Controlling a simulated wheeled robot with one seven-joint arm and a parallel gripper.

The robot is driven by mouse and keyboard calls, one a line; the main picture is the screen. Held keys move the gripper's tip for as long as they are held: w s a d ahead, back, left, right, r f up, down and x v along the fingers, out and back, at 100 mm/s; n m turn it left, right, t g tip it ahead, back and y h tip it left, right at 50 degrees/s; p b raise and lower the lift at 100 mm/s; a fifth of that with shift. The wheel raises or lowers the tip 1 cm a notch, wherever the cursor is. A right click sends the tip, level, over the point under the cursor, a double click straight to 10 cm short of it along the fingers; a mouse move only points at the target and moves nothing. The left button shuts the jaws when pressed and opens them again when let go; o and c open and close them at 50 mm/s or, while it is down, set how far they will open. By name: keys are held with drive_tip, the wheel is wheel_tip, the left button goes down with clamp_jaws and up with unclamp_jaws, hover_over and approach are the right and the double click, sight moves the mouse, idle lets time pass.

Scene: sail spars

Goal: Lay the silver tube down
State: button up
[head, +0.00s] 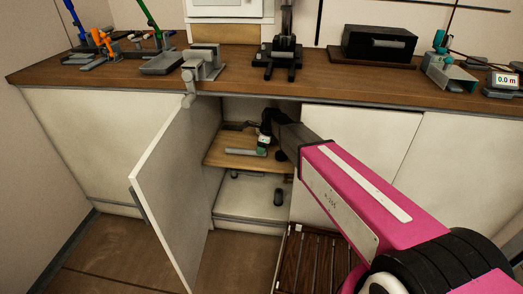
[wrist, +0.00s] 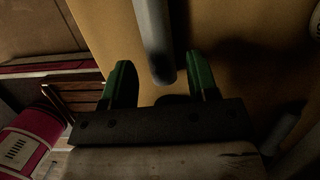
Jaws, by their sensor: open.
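The silver tube (head: 240,151) lies on the wooden shelf (head: 222,160) inside the open cupboard in the head view. My gripper (head: 263,147) is in the cupboard at the tube's right end. In the wrist view the tube (wrist: 154,38) runs from the top edge down to a rounded end between the green fingers of my gripper (wrist: 161,65). The fingers stand apart, with a gap on each side of the tube. The tube's far end is out of the wrist view.
The cupboard door (head: 170,175) stands open to the left of my arm. A brown worktop (head: 330,85) with a vise (head: 203,62) and other tools runs above. A white drawer (head: 240,200) is below the shelf. A slatted wooden crate (head: 308,262) stands on the floor.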

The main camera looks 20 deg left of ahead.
drive_tip(key=shift+r, duration=2.7)
drive_tip(key=shift+s, duration=0.1)
